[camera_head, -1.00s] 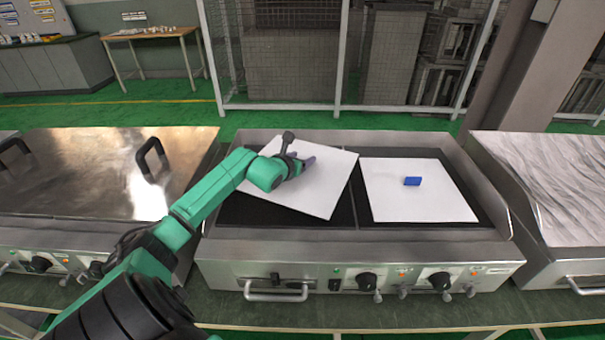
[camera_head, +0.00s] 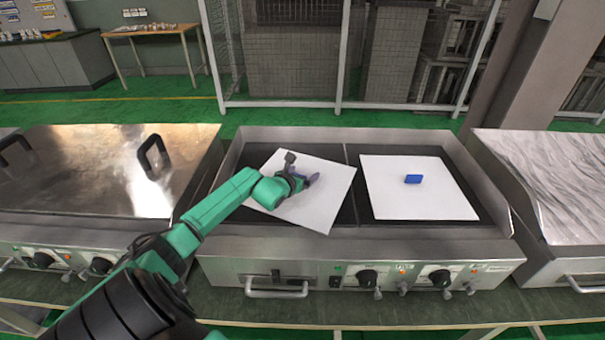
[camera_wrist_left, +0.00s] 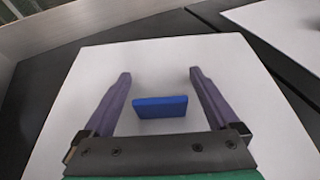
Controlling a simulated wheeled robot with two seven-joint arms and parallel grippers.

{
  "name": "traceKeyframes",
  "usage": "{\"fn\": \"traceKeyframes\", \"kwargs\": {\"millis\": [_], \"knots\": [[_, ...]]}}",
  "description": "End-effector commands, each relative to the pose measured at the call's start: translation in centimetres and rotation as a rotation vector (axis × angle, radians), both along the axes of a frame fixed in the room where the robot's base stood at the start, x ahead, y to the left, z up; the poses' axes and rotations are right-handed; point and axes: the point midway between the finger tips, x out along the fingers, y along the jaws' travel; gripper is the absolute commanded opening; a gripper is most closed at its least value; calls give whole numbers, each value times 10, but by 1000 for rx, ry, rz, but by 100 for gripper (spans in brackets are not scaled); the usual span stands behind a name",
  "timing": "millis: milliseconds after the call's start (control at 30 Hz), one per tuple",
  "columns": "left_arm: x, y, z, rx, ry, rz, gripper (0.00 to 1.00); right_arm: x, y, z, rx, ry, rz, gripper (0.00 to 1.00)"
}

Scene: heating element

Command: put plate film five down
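A white square plate film (camera_head: 322,205) lies turned at an angle over the left black hot plate of the griddle, its near corner reaching close to the front edge. My left gripper (camera_head: 305,180) is right over it. In the left wrist view, the gripper (camera_wrist_left: 160,74) is open, with its purple fingers on both sides of a blue block handle (camera_wrist_left: 160,107) on the film and gaps between. The handle is hidden in the head view. A second white film (camera_head: 420,202) with a blue handle (camera_head: 413,179) lies squarely on the right hot plate. My right gripper is not seen.
The griddle (camera_head: 350,252) has raised steel walls at the sides and back, and knobs and a handle in front. A closed steel-lidded unit (camera_head: 75,165) stands left, another unit (camera_head: 555,185) right. A wire fence (camera_head: 290,104) is behind.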

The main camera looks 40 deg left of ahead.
Motion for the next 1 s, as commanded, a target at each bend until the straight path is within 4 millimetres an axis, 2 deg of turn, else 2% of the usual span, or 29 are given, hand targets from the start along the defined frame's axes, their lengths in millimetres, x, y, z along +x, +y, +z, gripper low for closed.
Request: {"fn": "traceKeyframes", "kwargs": {"millis": [200,333,567,800,1000], "knots": [[0,0,6,1,-1,0,94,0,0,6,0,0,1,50],[-10,-4,7,-2,0,-2,94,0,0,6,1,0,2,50],[-45,-13,21,-3,1,-2,94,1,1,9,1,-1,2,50],[-88,-24,39,-3,1,0,94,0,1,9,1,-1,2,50],[-107,-28,49,-1,0,-1,94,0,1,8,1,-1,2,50]]}}
